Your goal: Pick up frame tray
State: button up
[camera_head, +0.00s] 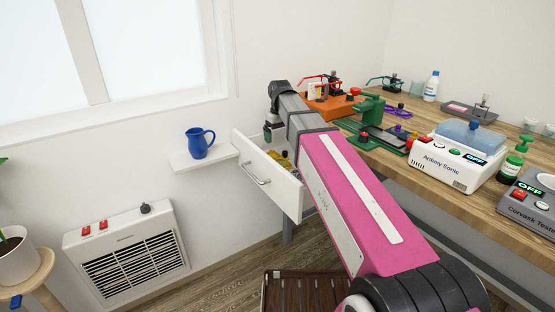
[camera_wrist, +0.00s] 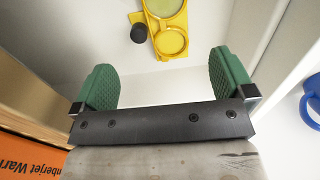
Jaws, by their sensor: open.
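A yellow tray (camera_wrist: 171,43) with round recesses, which seems to be the frame tray, lies in the open white drawer, at the top of the wrist view. In the head view a small part of it (camera_head: 285,160) shows inside the drawer (camera_head: 262,178), the rest hidden by the drawer front and my arm. My gripper (camera_wrist: 163,84) is open, its two green fingers apart with nothing between them. In the head view my gripper (camera_head: 272,131) is over the drawer's far part. The tray lies ahead of the fingers, apart from them.
A small dark round thing (camera_wrist: 139,33) lies beside the tray. The drawer's walls are close on both sides. A blue mug (camera_head: 198,144) stands on a small wall shelf left of the drawer. An orange device (camera_head: 330,105) and other equipment stand on the wooden bench (camera_head: 450,200).

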send_over(279, 159)
notch_tip(279, 159, down, 4)
jog(key=shift+w+d+f, duration=0.1)
jog(key=shift+w+f, duration=0.05)
jog(key=shift+f, duration=0.05)
jog(key=shift+w+f, duration=0.2)
jog(key=shift+f, duration=1.2)
jog(key=shift+w+f, duration=0.15)
jog(key=shift+f, duration=1.2)
jog(key=c, duration=0.7)
